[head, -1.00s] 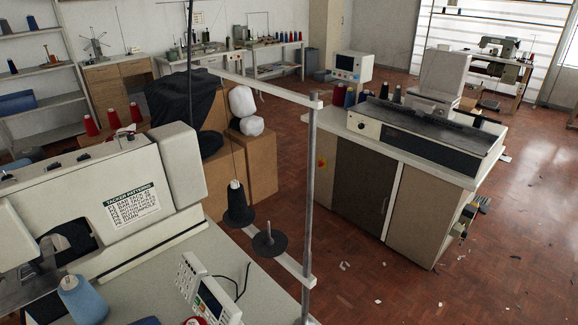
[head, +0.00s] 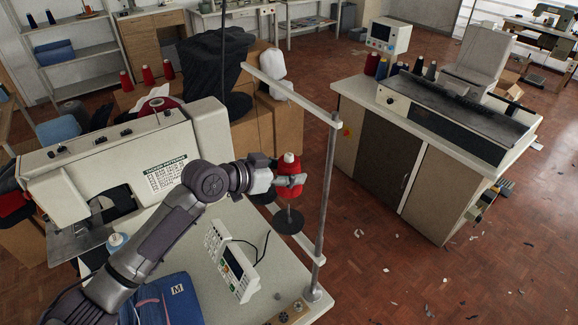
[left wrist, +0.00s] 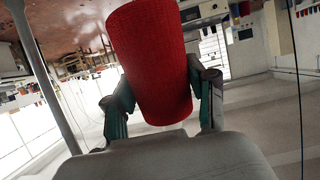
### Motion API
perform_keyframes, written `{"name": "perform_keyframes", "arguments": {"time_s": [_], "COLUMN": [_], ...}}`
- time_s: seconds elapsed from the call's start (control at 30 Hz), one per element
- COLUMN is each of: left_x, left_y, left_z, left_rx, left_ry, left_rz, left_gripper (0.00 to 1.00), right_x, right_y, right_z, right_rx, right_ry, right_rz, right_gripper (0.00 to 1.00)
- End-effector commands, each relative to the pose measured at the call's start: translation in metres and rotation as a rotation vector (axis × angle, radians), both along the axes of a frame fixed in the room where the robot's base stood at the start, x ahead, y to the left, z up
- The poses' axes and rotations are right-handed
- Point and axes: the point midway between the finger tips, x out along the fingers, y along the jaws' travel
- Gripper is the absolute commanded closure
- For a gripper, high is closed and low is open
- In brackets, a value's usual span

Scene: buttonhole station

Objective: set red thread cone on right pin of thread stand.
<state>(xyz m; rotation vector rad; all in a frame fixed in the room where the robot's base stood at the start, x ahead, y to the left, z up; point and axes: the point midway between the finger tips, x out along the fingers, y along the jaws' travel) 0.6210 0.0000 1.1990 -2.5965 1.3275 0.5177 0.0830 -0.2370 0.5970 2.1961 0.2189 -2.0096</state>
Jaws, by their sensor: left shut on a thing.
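The red thread cone (head: 289,163) is upright in the jaws of my left gripper (head: 290,181), which comes in from the left. In the left wrist view the red cone (left wrist: 150,62) fills the space between the two fingers (left wrist: 160,104). The thread stand (head: 327,200) has an upright post and a lower bar with pins. The cone is in line above the dark disc (head: 288,222) of the right pin. I cannot tell whether the pin is inside the cone. The black cone on the left pin is mostly hidden behind my gripper. My right gripper is not in view.
The stand's upper arm (head: 292,93) passes above and behind my gripper. A white control panel (head: 231,262) stands on the table below my arm.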

Motion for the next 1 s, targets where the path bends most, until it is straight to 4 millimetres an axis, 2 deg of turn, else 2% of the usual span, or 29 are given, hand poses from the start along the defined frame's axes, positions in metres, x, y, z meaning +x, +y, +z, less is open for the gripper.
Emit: {"name": "perform_keyframes", "arguments": {"time_s": [0.57, 1.0], "left_x": [0.0, 0.0], "left_y": [0.0, 0.0], "left_z": [-0.037, -0.073], "left_rx": [-0.003, -0.002], "left_ry": [-0.001, 0.0], "left_rz": [0.0, 0.0], "left_gripper": [0.84, 0.84], "right_x": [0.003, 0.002], "right_y": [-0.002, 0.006], "right_z": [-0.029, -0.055], "right_rx": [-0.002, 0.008], "right_ry": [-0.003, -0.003], "right_rz": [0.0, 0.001], "right_gripper": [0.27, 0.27]}}
